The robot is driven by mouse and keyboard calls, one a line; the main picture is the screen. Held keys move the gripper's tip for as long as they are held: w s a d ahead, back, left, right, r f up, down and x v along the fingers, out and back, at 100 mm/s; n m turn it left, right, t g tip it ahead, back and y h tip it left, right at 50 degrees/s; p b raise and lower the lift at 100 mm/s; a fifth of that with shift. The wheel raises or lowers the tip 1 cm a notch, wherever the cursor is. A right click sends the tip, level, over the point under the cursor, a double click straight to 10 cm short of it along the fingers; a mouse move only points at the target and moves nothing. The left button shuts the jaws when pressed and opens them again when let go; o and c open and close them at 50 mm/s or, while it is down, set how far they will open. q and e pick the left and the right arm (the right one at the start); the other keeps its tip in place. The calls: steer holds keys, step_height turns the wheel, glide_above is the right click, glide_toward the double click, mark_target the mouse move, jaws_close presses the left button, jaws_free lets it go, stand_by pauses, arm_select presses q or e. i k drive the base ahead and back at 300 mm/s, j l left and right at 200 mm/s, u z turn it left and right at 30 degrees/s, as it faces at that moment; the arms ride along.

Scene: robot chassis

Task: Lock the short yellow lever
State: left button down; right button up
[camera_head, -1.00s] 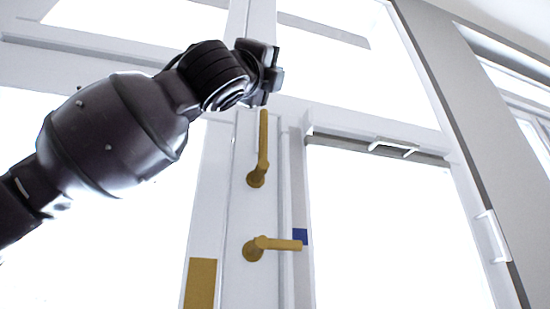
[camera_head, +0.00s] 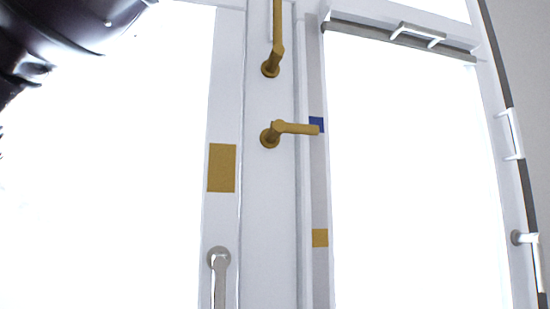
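The short yellow lever (camera_head: 297,128) is on the white door post in the middle of the head view. It points right, roughly level, with its tip in front of a blue square (camera_head: 316,124). A longer yellow lever (camera_head: 277,42) above it points up, its top end cut off by the frame. My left arm shows only as a dark part in the upper left corner; its gripper is out of view. My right gripper is not in view. Nothing touches either lever.
A yellow rectangle (camera_head: 222,168) and a silver handle (camera_head: 219,270) are on the frame left of the post. A small yellow square (camera_head: 320,238) lies below the blue one. The space before the levers is clear.

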mark_target(270, 139)
steer(key=k, duration=1)
